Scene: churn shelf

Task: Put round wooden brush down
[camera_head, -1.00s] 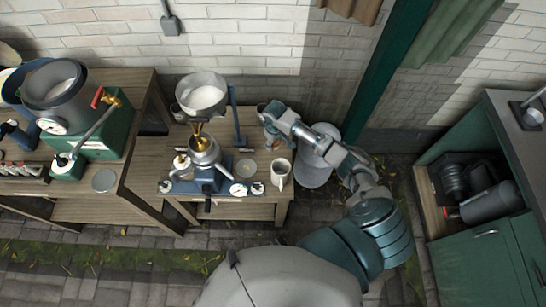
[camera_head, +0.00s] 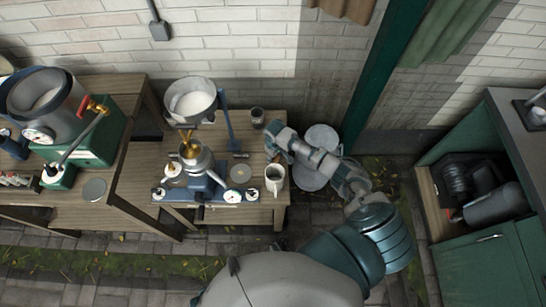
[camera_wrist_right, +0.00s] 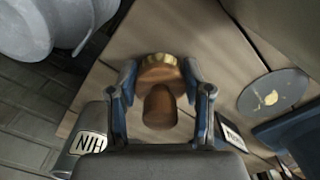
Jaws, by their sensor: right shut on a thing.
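The round wooden brush (camera_wrist_right: 160,108) is between the two fingers of my right gripper (camera_wrist_right: 160,74) in the right wrist view. Its rounded wooden handle points toward the camera, and its round head with a pale bristle edge lies beyond. The gripper is shut on it, over the planks of the small wooden table (camera_wrist_right: 115,50). Whether the brush touches the planks I cannot tell. In the head view my right gripper (camera_head: 273,148) is over the table's right side, and the brush is not clearly visible there. My left gripper is not in view.
A white mug (camera_head: 275,180) stands just in front of the gripper, and a small dark cup (camera_head: 257,117) behind it. A blue-based separator (camera_head: 203,185) with a bowl stands to the left. Grey churns (camera_head: 314,172) stand on the floor to the right.

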